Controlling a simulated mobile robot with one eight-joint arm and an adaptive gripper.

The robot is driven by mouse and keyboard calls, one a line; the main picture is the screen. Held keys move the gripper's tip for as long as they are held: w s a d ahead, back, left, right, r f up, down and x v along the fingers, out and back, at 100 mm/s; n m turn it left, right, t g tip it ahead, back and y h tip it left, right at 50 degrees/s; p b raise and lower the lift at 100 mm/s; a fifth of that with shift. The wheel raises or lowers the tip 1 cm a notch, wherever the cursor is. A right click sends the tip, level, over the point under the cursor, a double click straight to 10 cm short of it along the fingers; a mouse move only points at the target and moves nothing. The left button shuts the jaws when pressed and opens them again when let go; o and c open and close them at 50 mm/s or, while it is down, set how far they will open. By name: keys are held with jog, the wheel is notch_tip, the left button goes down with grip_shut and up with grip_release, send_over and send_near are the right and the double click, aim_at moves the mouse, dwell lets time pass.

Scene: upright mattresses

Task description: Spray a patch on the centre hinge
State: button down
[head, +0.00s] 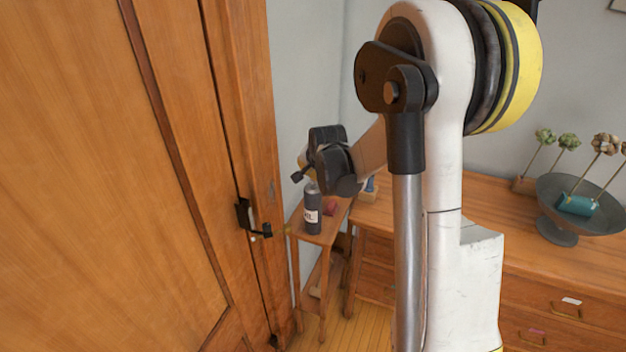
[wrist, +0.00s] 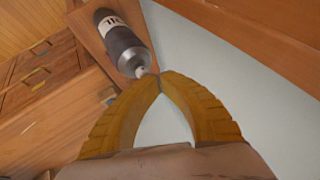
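A dark spray can with a white label reading "OIL" (head: 312,212) stands upright on a small wooden side table (head: 325,232). In the wrist view the can (wrist: 120,42) lies just past my fingertips, its pale nozzle close to them on the left. My gripper (wrist: 160,76) has its yellow fingers arched, with the tips meeting and nothing seen between them. In the head view my wrist is above the can and the fingers are mostly hidden. A wooden door (head: 110,180) fills the left. Black hardware (head: 246,216) sits at its edge; I cannot tell whether it is a hinge.
A wooden dresser (head: 545,285) stands at the right, with a dark bowl (head: 558,238) and dried flower heads on it. Another small dark fitting (head: 273,341) shows low on the door frame. A grey wall is behind.

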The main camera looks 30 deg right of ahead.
jog(key=shift+r, duration=0.2)
notch_tip(320, 180, up, 6)
jog(key=p, duration=0.3)
jog(key=shift+p, duration=0.35)
dwell(1.8)
